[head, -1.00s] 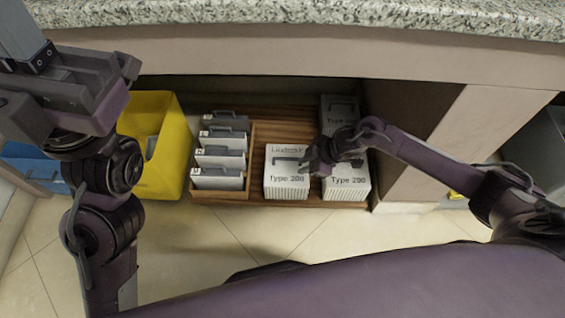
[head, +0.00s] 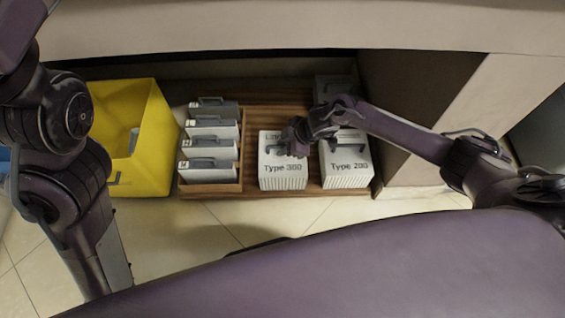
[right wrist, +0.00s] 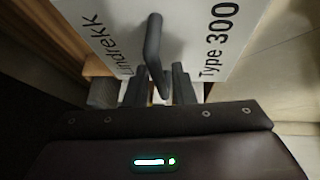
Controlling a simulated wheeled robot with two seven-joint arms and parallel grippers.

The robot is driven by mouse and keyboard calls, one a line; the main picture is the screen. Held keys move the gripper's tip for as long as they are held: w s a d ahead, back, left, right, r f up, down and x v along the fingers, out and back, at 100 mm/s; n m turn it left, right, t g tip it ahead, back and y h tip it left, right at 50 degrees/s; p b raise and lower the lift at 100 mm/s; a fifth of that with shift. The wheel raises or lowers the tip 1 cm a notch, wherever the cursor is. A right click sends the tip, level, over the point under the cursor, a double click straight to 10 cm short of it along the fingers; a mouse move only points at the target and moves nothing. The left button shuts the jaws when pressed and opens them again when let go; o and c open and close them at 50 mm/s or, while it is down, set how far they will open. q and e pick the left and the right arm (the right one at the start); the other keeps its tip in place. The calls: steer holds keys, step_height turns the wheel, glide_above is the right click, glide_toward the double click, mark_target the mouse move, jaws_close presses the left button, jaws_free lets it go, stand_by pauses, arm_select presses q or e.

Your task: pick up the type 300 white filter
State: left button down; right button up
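The type 300 white filter (head: 283,178) is a white box labelled "Type 300" with a dark handle on top, in the middle of the wooden shelf in the head view. In the right wrist view the filter (right wrist: 222,55) fills the top, its lettering and dark handle (right wrist: 153,45) plain. My right gripper (head: 297,138) is at the handle, over the box's right side. In the right wrist view the gripper (right wrist: 160,82) has its fingers apart, the handle's near end between them. I cannot tell whether they touch it. Only my left arm shows, not its gripper.
A "Type 200" white box (head: 346,172) stands close on the right, another pale box (head: 335,88) behind it. A wooden rack (head: 211,188) of grey-white panels is on the left, then a yellow bin (head: 150,150). The cabinet front (head: 300,28) overhangs the shelf.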

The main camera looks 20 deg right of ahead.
steer(key=shift+w+a+f, duration=0.1)
steer(key=shift+a+f, duration=0.1)
steer(key=shift+f, duration=0.1)
jaws_close()
stand_by(1.3)
